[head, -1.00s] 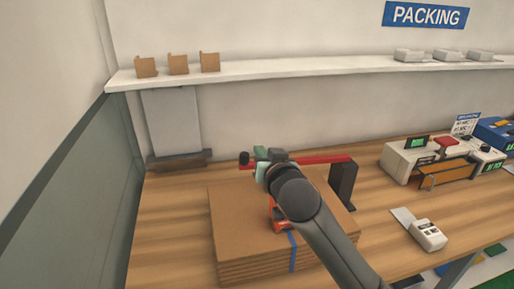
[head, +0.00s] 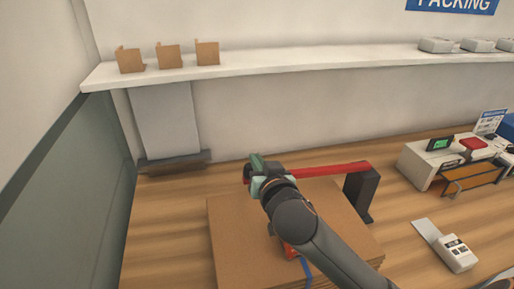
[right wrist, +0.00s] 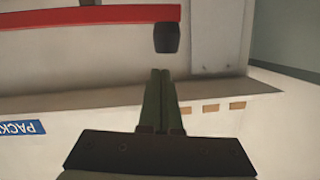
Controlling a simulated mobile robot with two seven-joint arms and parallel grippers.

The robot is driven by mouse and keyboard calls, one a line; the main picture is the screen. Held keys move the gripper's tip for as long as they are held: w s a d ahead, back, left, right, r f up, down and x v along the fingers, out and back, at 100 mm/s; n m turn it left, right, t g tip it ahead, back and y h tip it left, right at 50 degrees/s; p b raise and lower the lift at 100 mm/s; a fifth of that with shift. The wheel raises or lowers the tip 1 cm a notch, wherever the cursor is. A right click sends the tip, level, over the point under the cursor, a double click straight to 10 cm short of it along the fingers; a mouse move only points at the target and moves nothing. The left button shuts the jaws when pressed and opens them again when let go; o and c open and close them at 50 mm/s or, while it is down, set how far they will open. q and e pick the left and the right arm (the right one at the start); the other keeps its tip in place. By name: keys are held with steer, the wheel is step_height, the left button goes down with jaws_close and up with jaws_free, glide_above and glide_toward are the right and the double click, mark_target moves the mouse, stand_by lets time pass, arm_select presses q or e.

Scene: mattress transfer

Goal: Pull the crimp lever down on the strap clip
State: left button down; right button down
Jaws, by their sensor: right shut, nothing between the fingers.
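A long red lever (head: 335,170) runs from a dark post (head: 362,195) on the right to the left above a cardboard stack (head: 232,235). In the right wrist view the red lever (right wrist: 90,14) crosses the top, with a dark knob (right wrist: 166,38) hanging at its end. My right gripper (head: 255,162) is shut and empty at the lever's left end. In the wrist view its green fingertips (right wrist: 160,72) are just short of the knob, with a small gap showing. A red clip part (head: 289,250) and blue strap (head: 306,270) show on the stack, mostly hidden by my right arm.
A white shelf (head: 300,65) with small cardboard pieces (head: 168,55) runs along the wall above. A white handheld device (head: 457,252) and a printer-like machine (head: 430,162) stand on the wooden table (head: 165,225) at the right. The table left of the stack is clear.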

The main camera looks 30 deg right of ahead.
arm_select(q)
steer(key=shift+w+f+b, duration=0.2)
steer(key=shift+f+b, duration=0.05)
steer(key=shift+f, duration=0.25)
steer(key=shift+w+f+b, duration=0.2)
steer(key=shift+f+b, duration=0.05)
steer(key=shift+f, duration=0.2)
arm_select(e)
steer(key=shift+a+f, duration=0.15)
steer(key=shift+f, duration=0.55)
arm_select(q)
steer(key=shift+s, duration=0.1)
